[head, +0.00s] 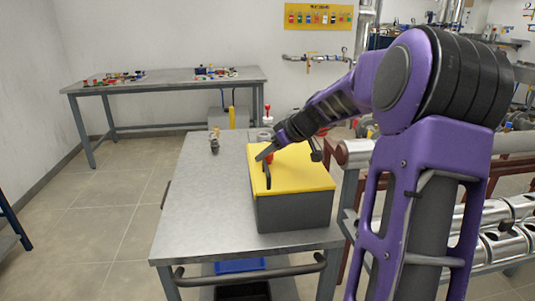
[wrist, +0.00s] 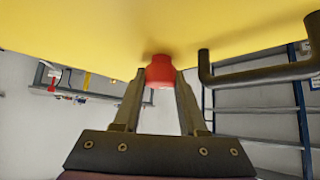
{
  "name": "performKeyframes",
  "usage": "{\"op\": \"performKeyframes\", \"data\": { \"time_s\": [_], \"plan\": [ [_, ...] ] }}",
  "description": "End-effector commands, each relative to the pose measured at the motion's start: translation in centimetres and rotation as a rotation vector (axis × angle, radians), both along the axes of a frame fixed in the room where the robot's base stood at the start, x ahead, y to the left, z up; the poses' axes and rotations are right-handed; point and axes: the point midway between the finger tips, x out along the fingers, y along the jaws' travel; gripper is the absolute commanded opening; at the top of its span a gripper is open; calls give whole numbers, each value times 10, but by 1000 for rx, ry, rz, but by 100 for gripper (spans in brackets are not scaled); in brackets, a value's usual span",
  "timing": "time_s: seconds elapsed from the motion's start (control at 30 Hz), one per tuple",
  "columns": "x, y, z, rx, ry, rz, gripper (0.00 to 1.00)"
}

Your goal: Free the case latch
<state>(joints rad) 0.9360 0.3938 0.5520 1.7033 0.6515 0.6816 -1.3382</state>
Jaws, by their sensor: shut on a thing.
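The case (head: 295,211) has a dark grey body and a yellow lid (head: 308,175); it stands on a grey metal cart. A black handle (head: 266,177) sits on its lid and also shows in the wrist view (wrist: 262,73). In the wrist view, a red latch knob (wrist: 160,71) meets the yellow lid (wrist: 105,30). My gripper (wrist: 160,84) has one finger on each side of the red knob and is shut on it. In the head view my gripper (head: 265,153) is at the far left part of the lid, and the knob is mostly hidden.
The cart top (head: 195,215) is clear left of the case. A small upright item (head: 214,143) stands near its far edge. A blue bin (head: 240,265) is on the lower shelf. Silver pipes (head: 500,240) run at the right. A workbench (head: 165,80) stands behind.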

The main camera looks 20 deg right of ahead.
Motion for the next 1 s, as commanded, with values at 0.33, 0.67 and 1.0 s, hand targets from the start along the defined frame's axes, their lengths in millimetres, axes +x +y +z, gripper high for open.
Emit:
{"op": "performKeyframes", "data": {
  "time_s": [0.33, 0.67, 1.0],
  "plan": [
    [1, -1, 1, 2, -3, 330, 0],
    [1, 0, 3, 0, -1, 620, 0],
    [1, 1, 2, -1, -1, 809, 0]
  ]
}}
